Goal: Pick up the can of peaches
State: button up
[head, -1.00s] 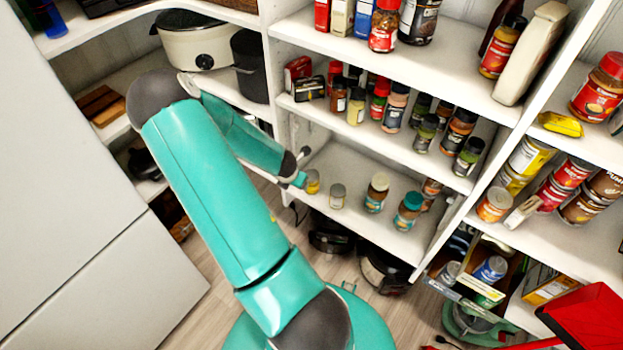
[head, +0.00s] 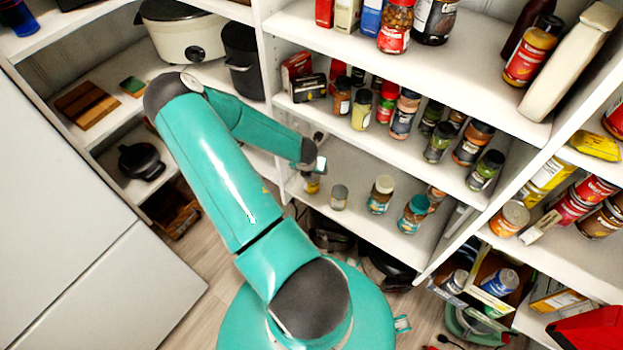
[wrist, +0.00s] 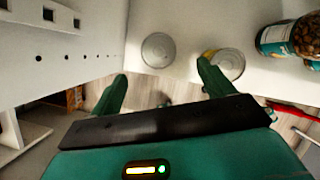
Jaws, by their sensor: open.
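Two small cans stand on the lower shelf, a yellow-orange one (head: 312,185) nearest the shelf's left upright and a pale one (head: 339,197) to its right. Their labels are too small to read, so I cannot tell which holds peaches. My gripper (head: 314,168) is just above the yellow-orange can and partly hides it. In the wrist view my gripper (wrist: 163,88) is open and empty. One round can lid (wrist: 158,50) shows beyond and between its fingers. A second can (wrist: 229,64) is beside the right finger and partly behind it.
The perforated upright (wrist: 60,55) is close on the left. Spice jars crowd the shelf above. An orange-topped can (head: 509,218) sits on the right shelf.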

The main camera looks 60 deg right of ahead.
aim_at(313, 176)
jog(key=x, duration=0.6)
jog(key=shift+s+f, duration=0.2)
jog(key=shift+f, duration=0.05)
jog(key=shift+w+x, duration=0.15)
jog(key=shift+x, duration=1.35)
jog(key=shift+w+x, duration=0.2)
jog(key=shift+x, duration=1.3)
jog(key=shift+a, duration=0.1)
jog(key=c, duration=1.4)
jog(key=shift+r, duration=0.15)
